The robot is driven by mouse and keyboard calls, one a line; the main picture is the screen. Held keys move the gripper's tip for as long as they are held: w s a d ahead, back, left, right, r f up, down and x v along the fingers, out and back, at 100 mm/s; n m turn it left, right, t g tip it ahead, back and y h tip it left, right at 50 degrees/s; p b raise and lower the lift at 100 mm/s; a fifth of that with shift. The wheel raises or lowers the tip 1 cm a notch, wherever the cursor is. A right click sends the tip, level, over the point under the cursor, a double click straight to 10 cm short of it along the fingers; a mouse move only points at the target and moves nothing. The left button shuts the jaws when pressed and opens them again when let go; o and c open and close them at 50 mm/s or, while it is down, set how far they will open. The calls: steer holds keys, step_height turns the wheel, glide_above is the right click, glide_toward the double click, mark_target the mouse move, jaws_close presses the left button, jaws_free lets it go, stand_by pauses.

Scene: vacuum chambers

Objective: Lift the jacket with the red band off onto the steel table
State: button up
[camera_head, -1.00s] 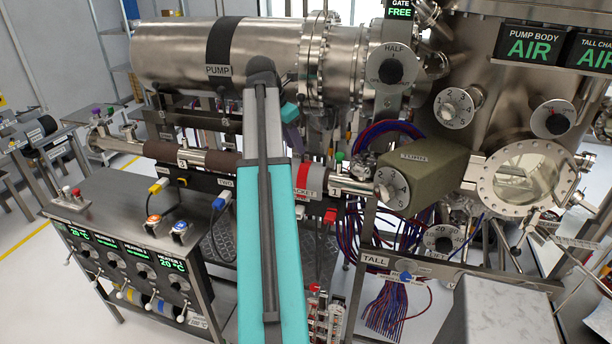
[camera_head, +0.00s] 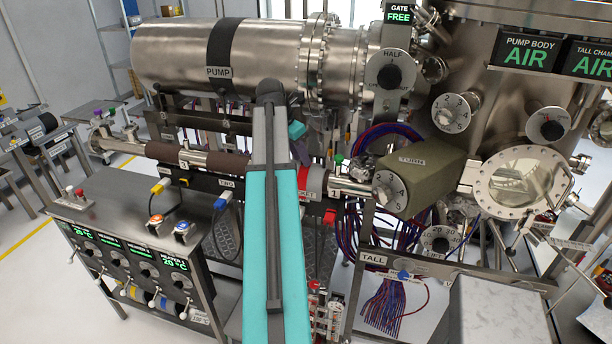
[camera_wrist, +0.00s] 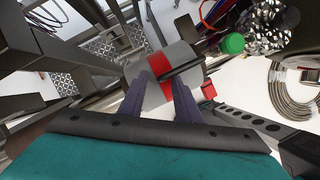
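The jacket with the red band (camera_head: 304,178) is a grey sleeve around the horizontal pipe under the pump, partly hidden behind my arm in the head view. In the wrist view the grey jacket (camera_wrist: 184,59) and its red band lie straight ahead, just past or between my fingertips. My gripper (camera_wrist: 164,84) has two dark purple fingers held apart, both overlapping the jacket in this view; I cannot tell whether they touch it. In the head view my gripper (camera_head: 301,150) shows just above the jacket. I cannot tell for certain which surface is the steel table.
The large steel pump (camera_head: 175,55) hangs above the pipe. An olive box (camera_head: 425,180) sits right of the jacket. A heater cabinet (camera_head: 135,235) stands at lower left. A grey flat-topped block (camera_head: 495,310) is at lower right. A green cap (camera_wrist: 232,43) is close by the jacket.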

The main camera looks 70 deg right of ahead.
steer(key=shift+c, duration=0.3)
jaws_close()
stand_by(1.5)
